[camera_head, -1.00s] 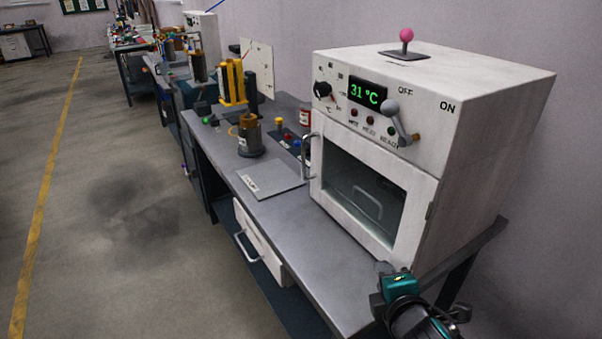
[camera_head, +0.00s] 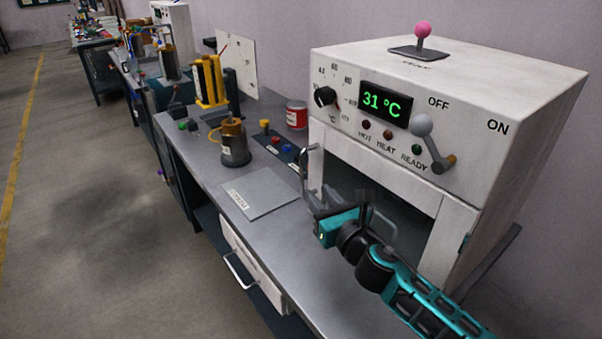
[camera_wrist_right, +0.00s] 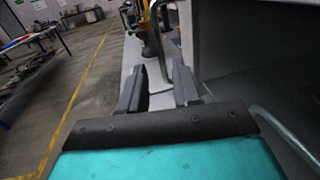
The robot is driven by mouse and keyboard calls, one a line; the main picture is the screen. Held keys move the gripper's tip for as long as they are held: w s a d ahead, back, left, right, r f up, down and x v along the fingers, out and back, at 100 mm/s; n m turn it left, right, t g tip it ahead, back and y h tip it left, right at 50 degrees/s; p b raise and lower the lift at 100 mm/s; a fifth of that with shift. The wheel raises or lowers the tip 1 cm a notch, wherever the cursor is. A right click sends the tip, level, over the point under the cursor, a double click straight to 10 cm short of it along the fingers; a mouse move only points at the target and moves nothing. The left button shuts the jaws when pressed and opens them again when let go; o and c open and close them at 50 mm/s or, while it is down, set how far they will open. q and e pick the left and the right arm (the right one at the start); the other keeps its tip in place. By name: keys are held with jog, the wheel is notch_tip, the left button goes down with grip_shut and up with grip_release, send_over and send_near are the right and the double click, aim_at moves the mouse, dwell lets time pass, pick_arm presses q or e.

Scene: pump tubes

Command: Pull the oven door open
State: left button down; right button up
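The white oven (camera_head: 470,110) stands on the right of the bench, its door (camera_head: 453,240) looking shut. The door has a dark window and a vertical metal handle (camera_head: 304,168) at its left edge. My right gripper (camera_head: 313,195) is in front of the door, with its fingers close to the lower part of the handle. In the right wrist view the fingers are apart, and a grey bar that looks like the handle (camera_wrist_right: 163,65) stands between or just beyond them. I cannot tell whether they touch it. My arm hides the door's lower part. My left gripper is out of view.
The oven's front has a 31 °C display (camera_head: 385,104) and a grey lever (camera_head: 430,140). A grey plate (camera_head: 260,192) lies on the bench left of the door, with a pump-like part (camera_head: 234,148) behind it. A drawer (camera_head: 250,262) is below.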

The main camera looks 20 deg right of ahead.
aim_at(303, 176)
jog(key=w, duration=0.3)
jog(key=w+a, duration=0.1)
jog(key=w, duration=0.5)
jog(key=shift+a+b, duration=0.25)
jog(key=shift+b, duration=0.1)
grip_shut()
